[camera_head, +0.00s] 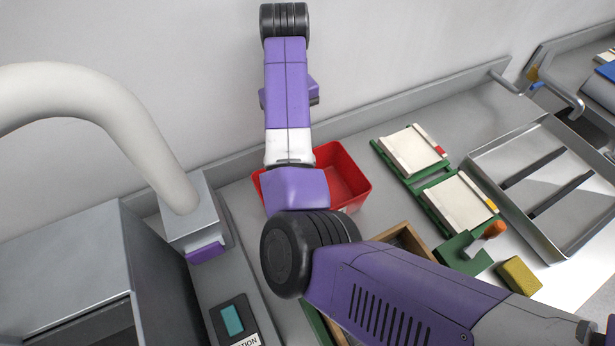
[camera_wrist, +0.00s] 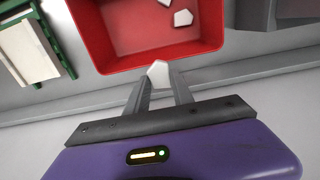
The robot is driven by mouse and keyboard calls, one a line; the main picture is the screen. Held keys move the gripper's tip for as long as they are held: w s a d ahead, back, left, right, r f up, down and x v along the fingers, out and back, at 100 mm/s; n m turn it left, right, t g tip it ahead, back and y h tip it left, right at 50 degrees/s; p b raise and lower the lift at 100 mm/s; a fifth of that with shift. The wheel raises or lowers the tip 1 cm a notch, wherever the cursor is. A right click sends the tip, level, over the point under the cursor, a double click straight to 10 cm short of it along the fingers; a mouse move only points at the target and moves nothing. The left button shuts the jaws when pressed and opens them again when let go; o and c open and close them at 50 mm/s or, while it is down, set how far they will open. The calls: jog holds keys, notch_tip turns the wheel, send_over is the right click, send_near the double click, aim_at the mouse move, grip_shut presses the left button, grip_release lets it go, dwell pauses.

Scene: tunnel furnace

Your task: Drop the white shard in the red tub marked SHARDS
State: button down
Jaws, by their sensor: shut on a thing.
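My gripper (camera_wrist: 160,82) is shut on a white shard (camera_wrist: 158,73), a small pale angular piece between the fingertips. In the wrist view the shard shows at the near rim of the red tub (camera_wrist: 150,61), overlapping the rim in the picture. Two other white pieces (camera_wrist: 183,18) show on the tub's floor. In the head view the red tub (camera_head: 352,168) stands by the back wall, partly hidden behind my arm. My gripper and the held shard are hidden there. No SHARDS marking is visible in either view.
Green frames with cream slabs (camera_head: 415,152) lie right of the tub. A metal tray (camera_head: 550,232) is farther right. A wooden box (camera_head: 405,238) is partly hidden under my arm. A yellow sponge-like block (camera_head: 519,274) lies in front. A pale curved duct (camera_head: 110,105) rises at left.

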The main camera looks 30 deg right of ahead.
aim_at(338, 189)
jog(key=r+m+p, duration=0.1)
jog(key=s+r+m+p, duration=0.1)
jog(key=r+m, duration=0.1)
jog(key=r+m+p, duration=0.1)
jog(key=r+m, duration=0.1)
jog(key=shift+s+d+p, duration=0.2)
jog(key=shift+s+p, duration=0.1)
jog(key=shift+s, duration=0.1)
jog(key=s+d+f+m+p, duration=0.1)
jog(key=s+d+f+m, duration=0.1)
jog(key=s+d+m, duration=0.8)
jog(key=shift+w+a+f+m+b, duration=0.45)
jog(key=shift+f+b, duration=0.85)
jog(key=shift+f, duration=1.35)
jog(key=shift+w+a+f+m+b, duration=0.45)
jog(key=shift+f+b, duration=0.9)
jog(key=shift+f, duration=1.25)
jog(key=shift+w+a+f+m+b, duration=0.25)
jog(key=shift+f+m+b, duration=0.35)
jog(key=shift+f+b, duration=1.4)
jog(key=shift+f+p, duration=0.65)
jog(key=shift+p, duration=0.05)
jog(key=c, duration=1)
grip_release()
